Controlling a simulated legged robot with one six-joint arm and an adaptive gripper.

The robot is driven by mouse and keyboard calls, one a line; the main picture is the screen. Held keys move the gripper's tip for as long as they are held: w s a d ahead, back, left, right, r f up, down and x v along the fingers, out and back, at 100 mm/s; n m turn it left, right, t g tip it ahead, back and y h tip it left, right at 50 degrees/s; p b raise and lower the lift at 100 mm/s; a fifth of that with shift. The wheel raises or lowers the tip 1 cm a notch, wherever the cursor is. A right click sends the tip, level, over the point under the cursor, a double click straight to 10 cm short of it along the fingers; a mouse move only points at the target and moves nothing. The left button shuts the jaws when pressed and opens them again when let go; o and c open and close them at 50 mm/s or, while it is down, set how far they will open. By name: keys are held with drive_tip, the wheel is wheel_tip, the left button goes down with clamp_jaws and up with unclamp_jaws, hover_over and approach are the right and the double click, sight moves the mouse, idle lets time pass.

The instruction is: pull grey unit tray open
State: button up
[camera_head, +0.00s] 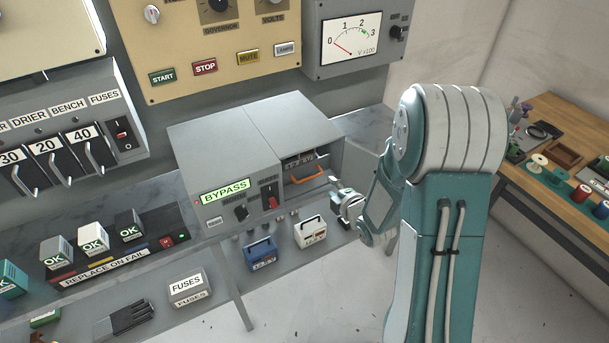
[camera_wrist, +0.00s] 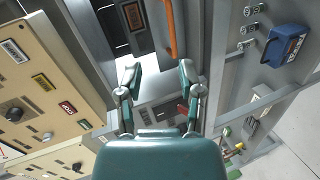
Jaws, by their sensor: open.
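The grey unit (camera_head: 225,150) stands on the bench with a lit BYPASS label on its left front. In its right bay, the tray front (camera_head: 300,160) carries a small label and an orange handle (camera_head: 307,176). The handle also shows in the wrist view (camera_wrist: 169,30), upright at the top of the picture. My gripper (camera_head: 336,190) is to the right of the handle in the head view, apart from it. In the wrist view, my gripper (camera_wrist: 158,70) has its fingers spread and empty, with the handle above the gap between the tips. The tray's depth inside the bay is hard to tell.
A blue case (camera_head: 262,253) and a white case (camera_head: 310,232) are below the unit's front. A red switch (camera_head: 270,200) and black knob (camera_head: 240,212) are left of the bay. A wooden bench (camera_head: 560,150) stands at right; floor shows between.

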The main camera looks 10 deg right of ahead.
sight(309, 178)
drive_tip(key=w+a+f, duration=0.1)
drive_tip(key=w+f, duration=0.1)
drive_tip(key=w, duration=0.1)
drive_tip(key=w+a+f+n+y, duration=0.1)
drive_tip(key=w+a, duration=0.1)
drive_tip(key=w, duration=0.1)
drive_tip(key=w+a+f+n+t, duration=0.1)
drive_tip(key=w+f, duration=0.1)
drive_tip(key=w, duration=0.2)
drive_tip(key=shift+w+a+f+y, duration=0.1)
drive_tip(key=shift+a+f+y, duration=0.1)
drive_tip(key=shift+f+y, duration=0.1)
clamp_jaws()
